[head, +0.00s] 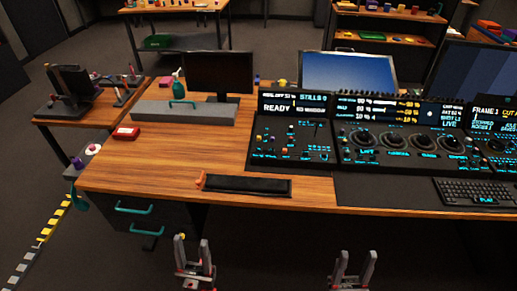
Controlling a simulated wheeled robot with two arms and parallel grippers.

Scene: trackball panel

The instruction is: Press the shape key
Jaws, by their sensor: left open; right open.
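The trackball panel (400,148) sits on the desk right of centre, with several dark round trackballs in rings, small lit keys and cyan labels. A lit display strip (395,110) stands along its back. The key lettering is too small to read, so I cannot tell which one is the shape key. My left gripper (193,243) is open and empty in front of the desk's front edge, at bottom left of centre. My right gripper (356,255) is open and empty at the bottom, below the panel in the picture. Neither touches anything.
A black wrist pad (246,185) lies near the desk's front edge. A panel (290,142) reading "READY" stands left of the trackball panel, and a keyboard (478,191) lies front right. Monitors stand behind.

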